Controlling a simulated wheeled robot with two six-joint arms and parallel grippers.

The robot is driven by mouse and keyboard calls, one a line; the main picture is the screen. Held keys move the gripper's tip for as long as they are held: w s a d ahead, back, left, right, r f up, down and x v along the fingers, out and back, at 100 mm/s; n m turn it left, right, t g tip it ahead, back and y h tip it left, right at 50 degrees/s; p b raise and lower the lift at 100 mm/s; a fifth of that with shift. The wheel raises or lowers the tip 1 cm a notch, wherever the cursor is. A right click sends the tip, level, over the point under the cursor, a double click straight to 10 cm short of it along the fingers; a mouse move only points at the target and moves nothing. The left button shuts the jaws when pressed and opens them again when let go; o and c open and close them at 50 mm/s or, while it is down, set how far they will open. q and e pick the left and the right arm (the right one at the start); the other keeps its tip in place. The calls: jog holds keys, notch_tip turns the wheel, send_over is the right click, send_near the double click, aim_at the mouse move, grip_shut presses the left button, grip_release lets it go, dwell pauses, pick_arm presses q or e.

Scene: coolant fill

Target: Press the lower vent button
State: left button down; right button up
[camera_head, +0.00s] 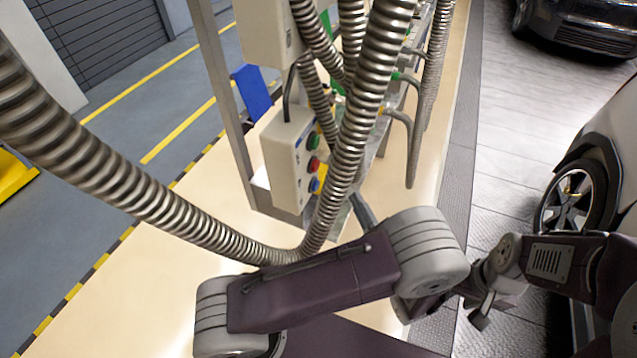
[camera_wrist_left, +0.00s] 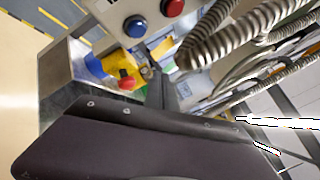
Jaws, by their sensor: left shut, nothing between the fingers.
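A pale control box (camera_head: 284,165) hangs on a metal frame in the head view, with a green button (camera_head: 313,141), a red button (camera_head: 314,165) and a blue button (camera_head: 314,185) in a column. Blue is lowest. In the left wrist view, its red button (camera_wrist_left: 172,7) and blue button (camera_wrist_left: 135,26) show at the top. My left gripper (camera_head: 360,205) is shut and empty, just right of and below the box, partly hidden by my arm. Its dark fingers (camera_wrist_left: 155,90) appear apart from the blue button. My right gripper (camera_head: 479,317) is far right; its jaw opening is unclear.
Ribbed metal hoses (camera_head: 345,150) run in front of the box's right side. A yellow box with a red button (camera_wrist_left: 126,83) sits below the control box in the wrist view. A white car (camera_head: 600,150) stands at right. The cream floor (camera_head: 100,300) at left is clear.

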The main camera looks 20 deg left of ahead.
aim_at(315, 186)
pick_arm(q)
jog(key=a, duration=0.6)
jog(key=shift+a, duration=0.25)
jog(key=shift+s, duration=0.1)
dwell(0.3)
jog(key=shift+a, duration=0.15)
dwell(1.3)
jog(key=shift+a, duration=0.3)
